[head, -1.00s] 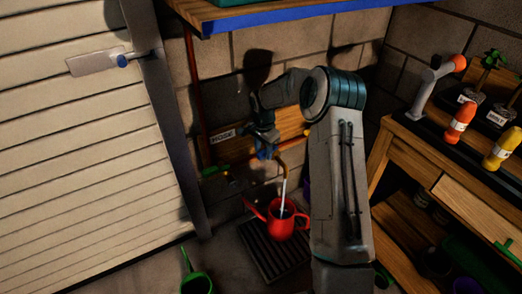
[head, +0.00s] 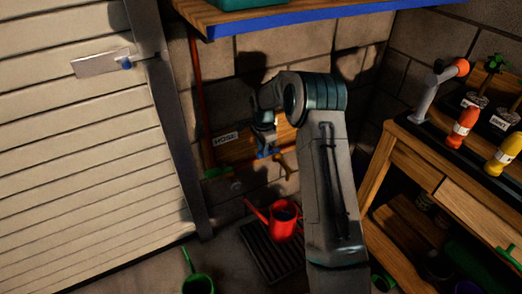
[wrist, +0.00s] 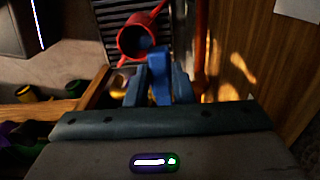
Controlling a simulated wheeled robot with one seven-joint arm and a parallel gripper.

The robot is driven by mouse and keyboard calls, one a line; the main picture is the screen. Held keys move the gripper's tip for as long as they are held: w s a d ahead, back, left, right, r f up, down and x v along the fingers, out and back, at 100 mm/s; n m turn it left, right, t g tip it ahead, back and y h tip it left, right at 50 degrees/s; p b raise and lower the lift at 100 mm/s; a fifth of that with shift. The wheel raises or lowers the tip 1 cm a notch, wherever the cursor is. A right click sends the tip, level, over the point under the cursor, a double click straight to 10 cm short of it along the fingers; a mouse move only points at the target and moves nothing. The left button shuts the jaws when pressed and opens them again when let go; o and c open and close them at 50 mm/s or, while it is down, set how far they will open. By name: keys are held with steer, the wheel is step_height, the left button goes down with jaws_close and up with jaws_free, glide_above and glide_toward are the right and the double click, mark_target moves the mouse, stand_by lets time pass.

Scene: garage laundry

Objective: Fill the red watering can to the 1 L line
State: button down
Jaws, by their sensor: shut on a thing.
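The red watering can (head: 284,222) stands upright on a dark floor grate (head: 258,252), under the tap's brass spout (head: 283,168). No stream runs from the spout. The can also shows in the wrist view (wrist: 128,42), with something bluish, perhaps water, inside its opening. The level and any 1 L line cannot be read. My gripper (head: 264,143) is at the wall tap above the can. In the wrist view its blue fingers are shut on a blue tap handle (wrist: 159,72). The fingers partly hide the handle in the head view.
A blue-edged shelf (head: 300,17) hangs above. A wooden bench (head: 415,150) stands at right. A green can (head: 198,284) is on the floor in front.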

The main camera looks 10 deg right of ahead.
steer(key=shift+s+d, duration=0.1)
steer(key=shift+d, duration=0.05)
steer(key=c, duration=1.2)
jaws_free()
steer(key=shift+d, duration=0.1)
steer(key=shift+c, duration=0.2)
steer(key=shift+r, duration=0.5)
step_height(320, 180, up, 13)
steer(key=p, duration=0.3)
steer(key=shift+f, duration=0.15)
